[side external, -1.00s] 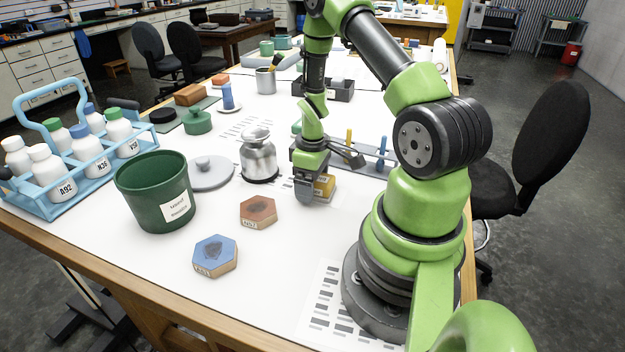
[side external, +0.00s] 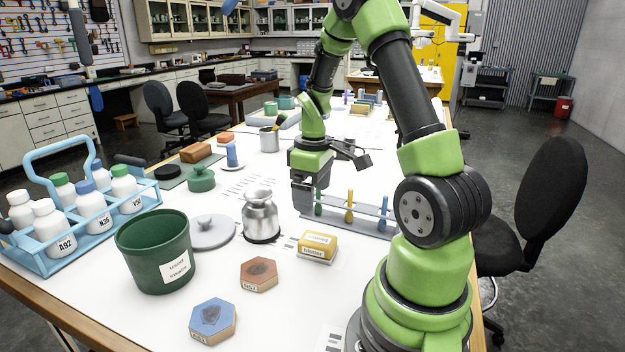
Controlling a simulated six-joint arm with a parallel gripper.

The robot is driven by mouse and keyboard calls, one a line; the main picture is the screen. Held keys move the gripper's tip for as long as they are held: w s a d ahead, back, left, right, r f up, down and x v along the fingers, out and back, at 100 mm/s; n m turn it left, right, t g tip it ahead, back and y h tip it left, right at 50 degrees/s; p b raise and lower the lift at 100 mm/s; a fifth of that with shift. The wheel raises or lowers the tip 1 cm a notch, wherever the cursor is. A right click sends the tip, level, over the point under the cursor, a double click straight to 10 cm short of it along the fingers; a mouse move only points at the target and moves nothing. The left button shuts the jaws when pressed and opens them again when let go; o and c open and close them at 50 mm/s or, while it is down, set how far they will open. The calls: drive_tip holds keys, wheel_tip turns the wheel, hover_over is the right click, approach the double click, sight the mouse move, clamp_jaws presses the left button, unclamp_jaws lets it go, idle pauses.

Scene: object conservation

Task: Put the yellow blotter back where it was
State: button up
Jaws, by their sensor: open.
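The yellow blotter (side external: 317,244) is a small block with a pale label and light base. It rests on the white table, right of the silver metal canister (side external: 261,216). My gripper (side external: 303,208) is open and empty, raised above the table behind the blotter and apart from it. Its far finger is partly hidden by the near one.
A rack with coloured tubes (side external: 350,211) stands right behind the blotter. A blue hexagon block (side external: 213,320), a brown hexagon block (side external: 258,274), a green bin (side external: 155,252), a grey lid (side external: 208,233) and a blue bottle carrier (side external: 42,265) are to the left.

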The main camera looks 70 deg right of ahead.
drive_tip(key=a+r+m+t, duration=0.2)
drive_tip(key=a+r+t, duration=0.1)
drive_tip(key=a+r, duration=0.85)
drive_tip(key=s+a+r+m+t+y, duration=0.1)
drive_tip(key=s+a+r+t, duration=0.3)
drive_tip(key=a, duration=0.5)
drive_tip(key=s+r+y, duration=0.1)
drive_tip(key=s+r, duration=0.1)
drive_tip(key=s, duration=0.1)
drive_tip(key=shift+s+a+m, duration=0.15)
drive_tip(key=shift+a+m, duration=0.2)
drive_tip(key=shift+m, duration=0.05)
